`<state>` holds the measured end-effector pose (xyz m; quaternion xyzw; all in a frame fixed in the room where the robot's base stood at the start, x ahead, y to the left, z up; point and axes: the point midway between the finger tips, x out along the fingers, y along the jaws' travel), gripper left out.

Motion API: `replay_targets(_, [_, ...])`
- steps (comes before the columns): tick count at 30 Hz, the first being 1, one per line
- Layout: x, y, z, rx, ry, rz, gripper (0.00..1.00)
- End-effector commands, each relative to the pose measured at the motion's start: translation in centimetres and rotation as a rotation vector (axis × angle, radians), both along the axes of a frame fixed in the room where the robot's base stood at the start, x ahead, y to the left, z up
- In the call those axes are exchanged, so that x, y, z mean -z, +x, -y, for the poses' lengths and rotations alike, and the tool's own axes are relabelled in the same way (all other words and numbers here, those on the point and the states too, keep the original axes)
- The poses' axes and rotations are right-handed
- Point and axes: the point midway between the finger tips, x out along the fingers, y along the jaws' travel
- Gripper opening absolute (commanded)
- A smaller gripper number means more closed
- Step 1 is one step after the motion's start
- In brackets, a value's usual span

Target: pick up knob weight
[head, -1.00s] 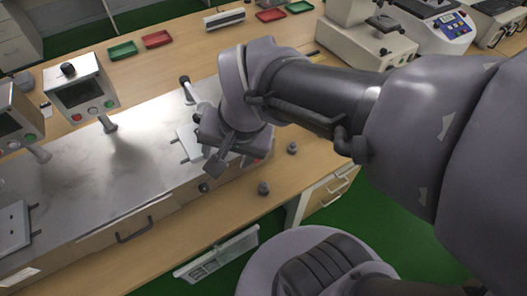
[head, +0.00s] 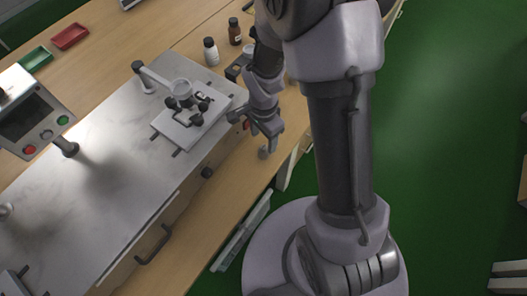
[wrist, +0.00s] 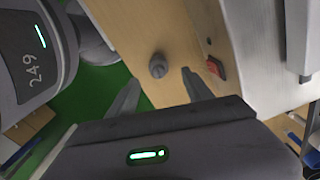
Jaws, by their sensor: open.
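A small dark grey knob weight (wrist: 158,66) stands on the wooden bench top in the wrist view, just beyond and between my fingertips. My gripper (wrist: 160,88) is open and empty, its two fingers spread on either side of the line to the weight and apart from it. In the head view my gripper (head: 268,130) points down above the bench's front strip, with a small grey weight (head: 264,153) just below it. The exact gap in height is hard to tell.
A metal-topped machine (head: 110,180) stands left of my gripper, bearing a white plate (head: 185,128) with dark knobs. A red switch (wrist: 215,67) is on its side, close to the right finger. Bottles (head: 211,52) stand behind. The bench edge drops to green floor.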

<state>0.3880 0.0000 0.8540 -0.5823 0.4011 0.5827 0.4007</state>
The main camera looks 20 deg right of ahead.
Motion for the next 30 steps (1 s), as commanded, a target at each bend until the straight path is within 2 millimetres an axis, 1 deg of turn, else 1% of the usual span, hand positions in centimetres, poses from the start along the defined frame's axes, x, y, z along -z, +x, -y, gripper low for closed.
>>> replay_targets(1, [0.7, 0.0, 0.0, 0.000, 0.001, -0.001, 0.59])
replay_targets(5, [1.8, -0.1, 0.0, 0.000, 0.000, 0.000, 0.59])
replay_targets(8, [3.7, -0.2, 0.0, 0.000, 0.000, -0.001, 0.59])
replay_targets(9, [4.7, -0.3, 0.0, 0.000, 0.000, -0.002, 0.59])
replay_targets(12, [6.2, -0.3, 0.0, -0.001, 0.000, -0.001, 0.59])
replay_targets(18, [6.0, -0.2, 0.0, 0.000, 0.000, 0.001, 0.59])
replay_targets(23, [6.0, -0.2, 0.0, 0.000, 0.000, 0.001, 0.28])
replay_targets(24, [6.0, -0.2, 0.0, 0.000, 0.000, 0.000, 0.20])
replay_targets(26, [6.0, -0.2, 0.0, 0.000, 0.000, 0.001, 0.08])
replay_targets(27, [6.0, -0.2, 0.0, 0.000, 0.000, 0.001, 0.00])
replay_targets(30, [6.0, -0.2, 0.0, 0.000, 0.000, 0.000, 0.00])
